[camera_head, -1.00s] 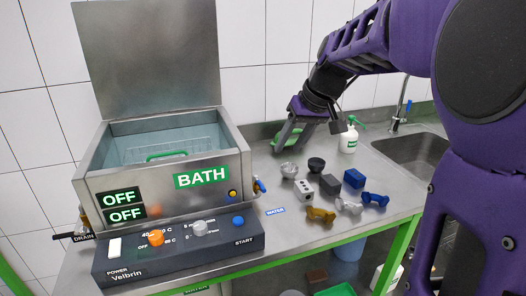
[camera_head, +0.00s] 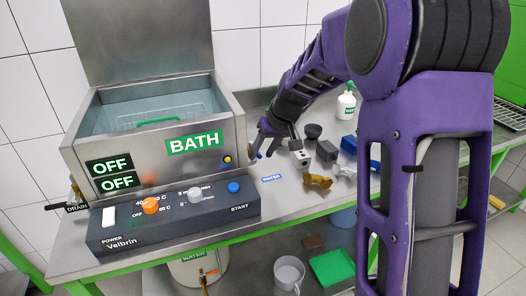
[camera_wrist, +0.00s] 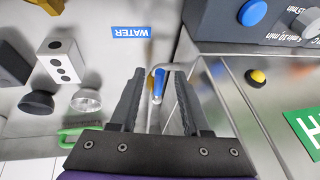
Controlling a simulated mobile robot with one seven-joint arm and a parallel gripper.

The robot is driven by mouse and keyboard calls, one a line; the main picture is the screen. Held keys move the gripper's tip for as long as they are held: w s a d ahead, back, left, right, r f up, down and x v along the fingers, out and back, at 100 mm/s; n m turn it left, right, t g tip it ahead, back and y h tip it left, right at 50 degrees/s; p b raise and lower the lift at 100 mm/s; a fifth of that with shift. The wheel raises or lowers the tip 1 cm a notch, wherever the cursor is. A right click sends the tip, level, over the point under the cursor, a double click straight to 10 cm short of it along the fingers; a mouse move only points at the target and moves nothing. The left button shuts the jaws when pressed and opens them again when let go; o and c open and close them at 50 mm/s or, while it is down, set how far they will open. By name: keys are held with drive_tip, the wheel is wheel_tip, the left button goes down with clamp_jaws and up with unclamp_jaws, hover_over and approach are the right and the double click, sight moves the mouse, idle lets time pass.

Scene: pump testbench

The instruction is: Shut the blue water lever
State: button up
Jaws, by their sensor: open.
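The blue water lever (camera_wrist: 159,84) is on the right side wall of the steel bath (camera_head: 224,122). In the wrist view it shows between the two open fingers of my gripper (camera_wrist: 157,95), with a gap to each finger. My gripper is open around the lever and holds nothing. A blue and white WATER label (camera_wrist: 131,32) lies on the bench near the lever.
The control box (camera_head: 175,215) with its knobs stands in front of the bath.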

clamp_jaws()
idle(1.5)
